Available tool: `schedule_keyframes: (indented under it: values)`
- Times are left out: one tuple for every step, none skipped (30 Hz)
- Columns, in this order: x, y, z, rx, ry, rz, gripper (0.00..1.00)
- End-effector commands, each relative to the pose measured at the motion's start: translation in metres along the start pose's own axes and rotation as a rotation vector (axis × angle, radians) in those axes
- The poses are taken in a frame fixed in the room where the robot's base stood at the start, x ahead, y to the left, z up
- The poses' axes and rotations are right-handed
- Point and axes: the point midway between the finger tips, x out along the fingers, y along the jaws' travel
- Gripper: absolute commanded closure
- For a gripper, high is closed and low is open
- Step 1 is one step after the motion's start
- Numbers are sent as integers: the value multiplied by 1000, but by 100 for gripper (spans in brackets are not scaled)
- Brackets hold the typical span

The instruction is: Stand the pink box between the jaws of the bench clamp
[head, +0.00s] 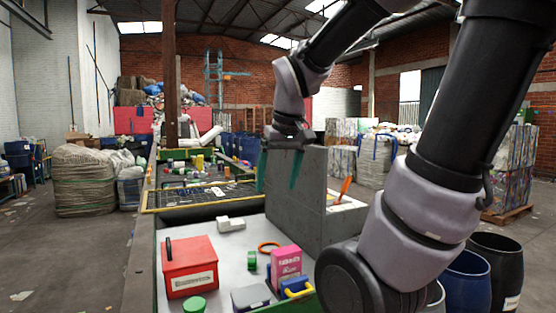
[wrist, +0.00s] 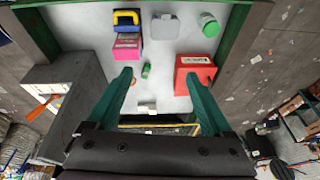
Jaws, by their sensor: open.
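The pink box (head: 286,266) stands upright on the white table, with pale lettering on its front. In the wrist view the pink box (wrist: 127,47) lies beyond my left fingertip. My gripper (head: 278,172) has teal fingers pointing down, open and empty, high above the table beside a grey wall block. Its open fingers also show in the wrist view (wrist: 160,75). I cannot make out the bench clamp's jaws; an orange handle (head: 345,188) rises behind the grey wall, and most of what it belongs to is hidden.
The grey wall (head: 315,205) stands high at the table's right. A red box (head: 189,268), green cylinder (head: 194,304), small green roll (head: 252,261), orange ring (head: 268,247), white block (head: 230,224), grey container (head: 251,297) and blue-yellow object (head: 297,287) lie around. Clear surface lies mid-table.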

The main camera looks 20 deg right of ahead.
Motion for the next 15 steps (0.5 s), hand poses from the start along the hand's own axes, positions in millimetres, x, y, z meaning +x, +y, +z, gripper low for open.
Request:
schedule_keyframes:
  values:
    - [-15,-2,5,69,65,-37,15]
    - [-22,-3,7,108,96,-59,15]
    - [-30,-6,10,155,135,-87,15]
    - [-36,-7,11,186,162,-105,15]
    - [-41,-9,13,214,184,-123,15]
    - [-46,-10,15,245,210,-142,15]
    - [-50,-11,16,265,228,-154,15]
    - [-53,-12,17,281,242,-166,15]
    - [-55,-13,18,297,255,-176,15]
    - [-57,-14,19,307,262,-183,15]
    - [-58,-14,19,314,268,-188,15]
    - [-59,-15,19,320,272,-191,15]
    - [-59,-15,20,322,273,-192,15]
    - [-59,-15,20,323,273,-193,15]
    - [-59,-15,19,323,273,-193,15]
